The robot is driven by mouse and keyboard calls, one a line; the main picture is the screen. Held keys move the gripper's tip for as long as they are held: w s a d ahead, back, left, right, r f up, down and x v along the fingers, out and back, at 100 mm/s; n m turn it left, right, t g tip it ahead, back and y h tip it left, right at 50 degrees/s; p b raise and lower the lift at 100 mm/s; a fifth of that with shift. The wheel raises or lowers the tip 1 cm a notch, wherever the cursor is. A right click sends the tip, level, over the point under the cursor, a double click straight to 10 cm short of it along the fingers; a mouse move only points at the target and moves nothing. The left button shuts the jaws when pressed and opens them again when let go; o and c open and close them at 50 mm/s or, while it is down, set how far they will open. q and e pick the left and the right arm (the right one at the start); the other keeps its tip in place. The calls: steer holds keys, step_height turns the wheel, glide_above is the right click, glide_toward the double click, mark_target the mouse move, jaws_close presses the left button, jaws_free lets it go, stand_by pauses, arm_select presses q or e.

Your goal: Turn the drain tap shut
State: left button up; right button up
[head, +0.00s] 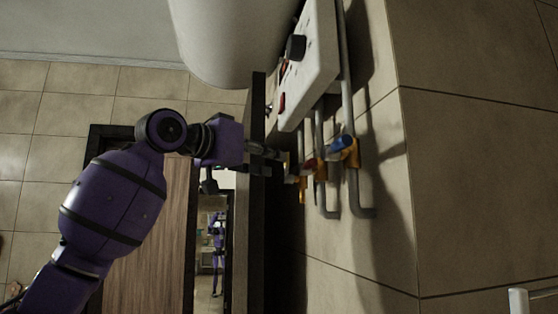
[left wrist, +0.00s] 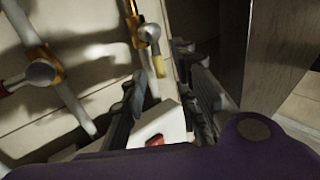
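Taps on grey pipes hang below the white control box. In the head view one has a blue handle (head: 341,142) and one a red handle (head: 310,164). A third tap, with a grey rounded end and brass spout (left wrist: 158,66), shows in the left wrist view; I cannot tell for sure that it is the drain tap. My left gripper (head: 282,157) reaches in from the left beside the taps. My right gripper is out of view.
The white control box (head: 318,60) with a black knob stands close above the gripper. A large white tank (head: 230,40) hangs overhead. A dark upright panel edge (head: 258,215) runs close by the gripper.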

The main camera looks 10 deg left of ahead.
arm_select(q)
steer(key=x, duration=0.3)
steer(key=shift+w+d+r, duration=0.1)
steer(key=shift+d, duration=0.1)
jaws_close()
